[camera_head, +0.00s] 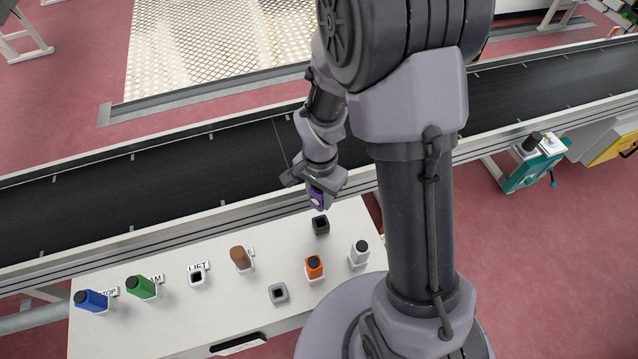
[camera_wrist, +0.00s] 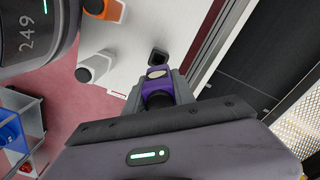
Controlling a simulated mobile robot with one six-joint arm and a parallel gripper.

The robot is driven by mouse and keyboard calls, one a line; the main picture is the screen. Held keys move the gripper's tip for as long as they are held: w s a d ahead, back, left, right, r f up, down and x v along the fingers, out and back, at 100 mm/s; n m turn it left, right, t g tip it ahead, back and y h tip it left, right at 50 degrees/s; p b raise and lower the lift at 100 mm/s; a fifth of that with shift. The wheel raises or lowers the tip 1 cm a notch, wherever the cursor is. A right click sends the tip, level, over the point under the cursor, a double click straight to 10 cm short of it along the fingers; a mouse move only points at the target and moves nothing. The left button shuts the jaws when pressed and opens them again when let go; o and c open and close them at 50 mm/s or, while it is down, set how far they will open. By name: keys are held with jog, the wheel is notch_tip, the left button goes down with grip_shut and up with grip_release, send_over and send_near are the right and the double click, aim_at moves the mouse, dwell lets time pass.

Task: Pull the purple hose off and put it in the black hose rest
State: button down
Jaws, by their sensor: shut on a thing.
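My gripper (camera_head: 318,192) is shut on the purple hose (camera_head: 317,199) and holds it above the back right part of the white table. In the wrist view the purple hose (camera_wrist: 158,86) sits between my fingers, its pale round end facing away from my palm. The black hose rest (camera_head: 320,225) is a small open square socket on the table, empty. It lies just below the purple hose in the head view, and just beyond it in the wrist view (camera_wrist: 158,57). A visible gap separates the two.
The white table (camera_head: 240,314) bears blue (camera_head: 93,301), green (camera_head: 142,288), brown (camera_head: 240,258), orange (camera_head: 314,267) and white (camera_head: 359,252) hoses. A conveyor (camera_head: 150,175) runs behind.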

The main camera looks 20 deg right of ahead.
aim_at(321, 209)
jog(key=shift+s+r+m, duration=0.1)
jog(key=shift+s+m, duration=0.1)
jog(key=shift+m, duration=0.4)
jog(key=shift+d, duration=0.1)
notch_tip(321, 209, down, 6)
jog(key=b, duration=0.5)
jog(key=shift+r+b, duration=0.1)
jog(key=shift+b, duration=0.2)
jog(key=shift+b, duration=0.35)
dwell(0.4)
jog(key=shift+f+b, duration=1.95)
jog(key=shift+f, duration=0.2)
jog(key=c, duration=1)
grip_release()
jog(key=shift+r, duration=0.1)
jog(key=shift+o, duration=0.2)
